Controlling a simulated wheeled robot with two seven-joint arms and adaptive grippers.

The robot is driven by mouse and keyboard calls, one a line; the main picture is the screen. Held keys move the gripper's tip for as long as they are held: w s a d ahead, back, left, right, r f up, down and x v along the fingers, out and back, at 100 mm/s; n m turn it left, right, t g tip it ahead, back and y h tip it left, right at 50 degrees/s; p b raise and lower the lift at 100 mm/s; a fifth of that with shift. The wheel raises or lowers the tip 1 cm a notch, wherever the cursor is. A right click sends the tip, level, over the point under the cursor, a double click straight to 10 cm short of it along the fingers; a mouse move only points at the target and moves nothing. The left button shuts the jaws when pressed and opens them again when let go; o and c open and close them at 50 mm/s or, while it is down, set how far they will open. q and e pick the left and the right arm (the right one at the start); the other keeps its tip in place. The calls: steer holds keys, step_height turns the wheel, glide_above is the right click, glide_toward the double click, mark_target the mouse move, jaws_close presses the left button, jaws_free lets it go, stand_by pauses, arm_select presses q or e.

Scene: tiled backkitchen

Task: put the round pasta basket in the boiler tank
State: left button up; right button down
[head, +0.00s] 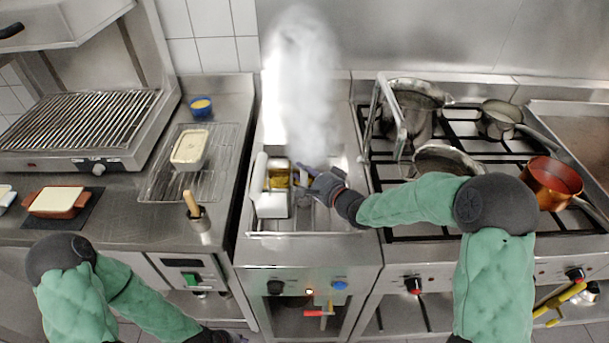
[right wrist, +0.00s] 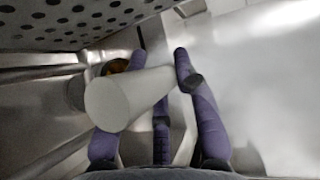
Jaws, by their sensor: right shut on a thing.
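The boiler tank (head: 300,228) is the steel well at the centre of the head view, with steam over it. My right gripper (head: 308,176) is over the tank. In the right wrist view its purple fingers (right wrist: 160,95) are closed around a pale cylindrical handle (right wrist: 125,98), which I take to be the round pasta basket's. The basket's body is not clearly visible in the head view, behind steam and the gripper. A perforated metal wall (right wrist: 75,22) shows at the wrist view's upper left; I cannot tell whose it is. My left gripper (head: 218,337) is barely visible at the bottom edge.
A pale basket-like container (head: 271,205) with yellow contents occupies the tank's left side. Pots (head: 415,105) and a copper pan (head: 550,182) stand on the stove at right. A wire rack (head: 165,185) with a dish lies on the left counter.

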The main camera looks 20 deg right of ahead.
steer(key=shift+r, duration=0.2)
steer(key=c, duration=0.9)
jaws_free()
steer(key=shift+f, duration=0.25)
steer(key=shift+c, duration=0.2)
steer(key=shift+r, duration=0.1)
steer(key=shift+s+d+r, duration=0.1)
steer(key=shift+s, duration=0.15)
steer(key=p+v, duration=0.3)
steer(key=v, duration=0.8)
steer(key=shift+s+p, duration=0.3)
